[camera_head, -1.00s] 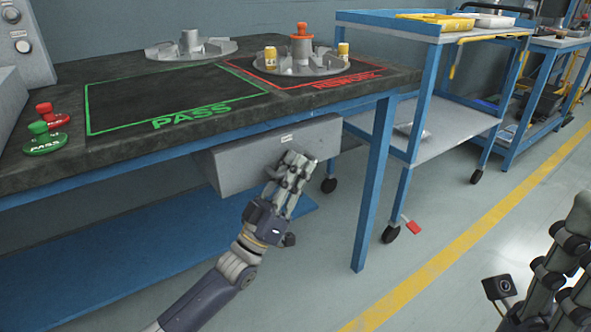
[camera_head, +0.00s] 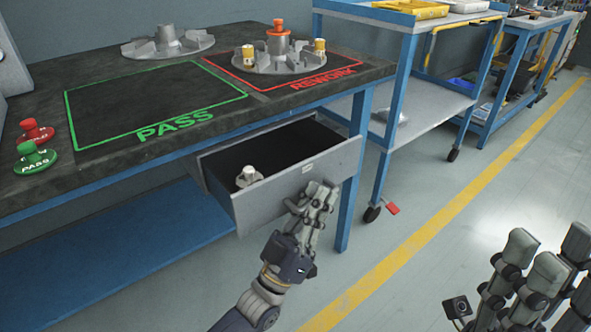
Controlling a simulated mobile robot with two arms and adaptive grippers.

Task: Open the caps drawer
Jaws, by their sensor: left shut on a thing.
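The caps drawer (camera_head: 262,205) is a grey metal drawer under the dark bench top. It is pulled partly out, and its dark inside shows. A small pale metal part (camera_head: 249,177) lies in it near the front left. A small label (camera_head: 308,168) is on the front panel. My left gripper (camera_head: 318,198) is at the right part of the drawer front and is shut on it; its fingers hide the handle. My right gripper (camera_head: 532,275) is at the lower right, away from the drawer. Its fingers point up and I cannot tell whether it is closed.
The bench (camera_head: 150,170) carries green PASS and red REWORK zones. A finned metal rotor (camera_head: 280,58) with an orange knob stands on REWORK; another (camera_head: 168,43) stands behind PASS. Green (camera_head: 34,158) and red (camera_head: 35,131) stamps stand left. A blue cart (camera_head: 425,108) stands right. The floor in front is clear.

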